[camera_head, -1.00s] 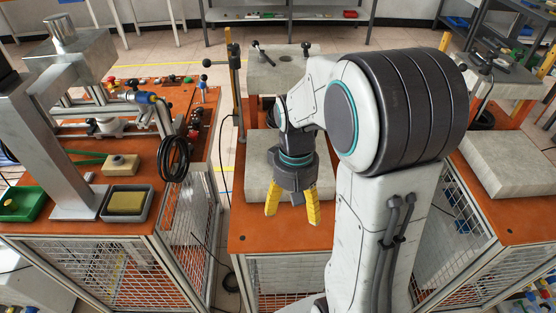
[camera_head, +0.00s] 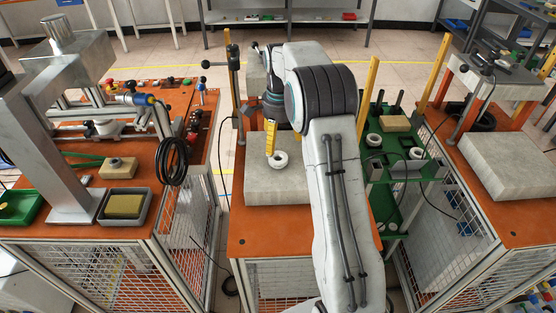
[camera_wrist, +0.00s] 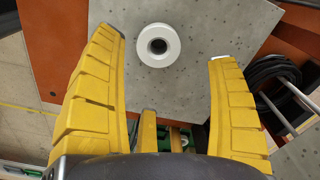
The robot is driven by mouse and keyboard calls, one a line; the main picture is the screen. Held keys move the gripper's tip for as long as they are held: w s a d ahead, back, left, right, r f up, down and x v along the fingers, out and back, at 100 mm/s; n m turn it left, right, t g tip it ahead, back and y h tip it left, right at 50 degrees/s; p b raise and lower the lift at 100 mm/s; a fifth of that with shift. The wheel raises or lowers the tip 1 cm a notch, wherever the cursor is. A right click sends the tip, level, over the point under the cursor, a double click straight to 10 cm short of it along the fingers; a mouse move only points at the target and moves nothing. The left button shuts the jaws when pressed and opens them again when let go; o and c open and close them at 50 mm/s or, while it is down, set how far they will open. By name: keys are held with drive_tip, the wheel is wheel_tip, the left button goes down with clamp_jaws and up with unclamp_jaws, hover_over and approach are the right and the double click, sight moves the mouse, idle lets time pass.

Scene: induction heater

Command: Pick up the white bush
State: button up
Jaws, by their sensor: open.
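The white bush (camera_head: 278,160), a short ring with a dark centre hole, sits on the grey stone block (camera_head: 262,186) on the middle bench. In the wrist view the bush (camera_wrist: 157,58) lies between and a little beyond the fingertips, closer to the left finger. My gripper (camera_head: 271,150) is open and empty, with its yellow fingers pointing down near the bush. In the wrist view my gripper (camera_wrist: 164,44) shows both fingers spread apart, touching nothing. In the head view my arm hides part of the gripper, and the height gap to the bush is hard to judge.
A green rack (camera_head: 405,170) on the right holds two other white rings (camera_head: 373,140) (camera_head: 416,153) and a wooden block (camera_head: 395,123). A press post (camera_head: 236,90) stands at the back left of the middle bench. A black cable coil (camera_wrist: 272,78) shows at right in the wrist view.

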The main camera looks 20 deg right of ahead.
sight(281, 156)
drive_tip(key=m, duration=0.3)
drive_tip(key=shift+s+a+f, duration=0.1)
drive_tip(key=shift+s+f, duration=0.15)
drive_tip(key=shift+s, duration=0.05)
drive_tip(key=shift+w+d+f+p, duration=0.15)
drive_tip(key=shift+f+p, duration=0.1)
drive_tip(key=shift+f, duration=1.5)
drive_tip(key=shift+w+d+f+p, duration=0.15)
drive_tip(key=shift+f+p, duration=0.1)
drive_tip(key=shift+f, duration=1.45)
drive_tip(key=shift+c, duration=0.2)
drive_tip(key=c, duration=1.3)
drive_tip(key=shift+r, duration=0.2)
